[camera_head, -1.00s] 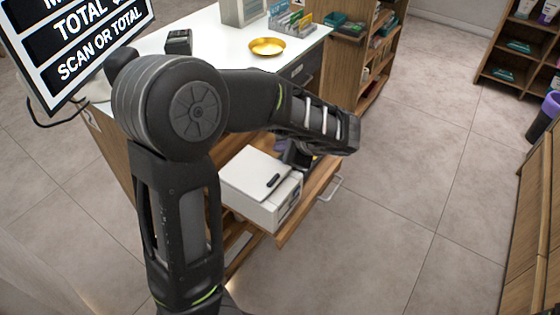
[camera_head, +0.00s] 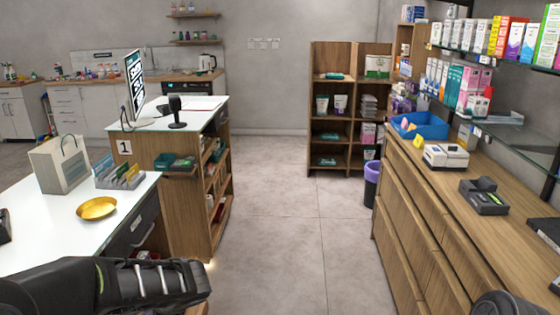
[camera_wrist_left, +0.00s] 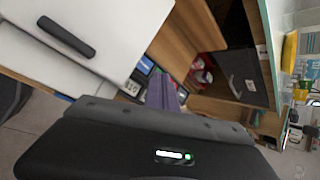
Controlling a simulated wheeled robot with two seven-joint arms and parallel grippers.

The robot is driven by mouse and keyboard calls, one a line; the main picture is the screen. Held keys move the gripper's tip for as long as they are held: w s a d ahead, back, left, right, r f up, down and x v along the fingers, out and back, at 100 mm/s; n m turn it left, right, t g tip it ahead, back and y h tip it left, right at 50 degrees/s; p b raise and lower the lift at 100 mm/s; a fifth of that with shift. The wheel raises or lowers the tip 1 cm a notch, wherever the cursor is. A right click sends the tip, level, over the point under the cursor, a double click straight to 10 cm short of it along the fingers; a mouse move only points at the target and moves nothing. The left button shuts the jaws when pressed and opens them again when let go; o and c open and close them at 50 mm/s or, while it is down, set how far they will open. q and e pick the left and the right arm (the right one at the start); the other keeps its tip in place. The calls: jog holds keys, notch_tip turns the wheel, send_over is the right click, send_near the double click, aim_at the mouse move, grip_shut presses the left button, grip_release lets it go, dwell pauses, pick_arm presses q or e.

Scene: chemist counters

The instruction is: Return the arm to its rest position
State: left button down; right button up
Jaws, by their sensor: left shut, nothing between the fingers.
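My left arm (camera_head: 105,287) reaches in from the left along the bottom edge of the head view. Its forearm points right, and its hand is hidden there. In the left wrist view my left gripper (camera_wrist_left: 162,92) shows as a black body with a lit green light and narrow purplish fingers. The fingers are shut and empty.
A white counter (camera_head: 45,222) with a gold dish (camera_head: 97,208) and a paper bag (camera_head: 61,164) stands at left. A wooden drawer counter (camera_head: 440,235) runs along the right. Open floor (camera_head: 283,240) lies between them. Shelves (camera_head: 345,60) stand at the back.

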pick_arm(q)
jog(key=s+d+f+n+h, duration=0.2)
jog(key=d+f+h, duration=0.3)
jog(key=d+f, duration=0.45)
jog(key=s+d+f+n+h, duration=0.2)
jog(key=d+f+h, duration=0.35)
jog(key=d, duration=0.65)
jog(key=s+d+f+n+g, duration=0.1)
jog(key=s+d+f+n, duration=0.1)
jog(key=s+f+n, duration=0.3)
jog(key=s+d+f+n+g+h, duration=0.1)
jog(key=s+d+f+n, duration=0.2)
jog(key=s+f, duration=0.7)
jog(key=s+n, duration=0.2)
jog(key=shift+s, duration=0.3)
jog(key=shift+w+p, duration=0.1)
jog(key=shift+p, duration=0.2)
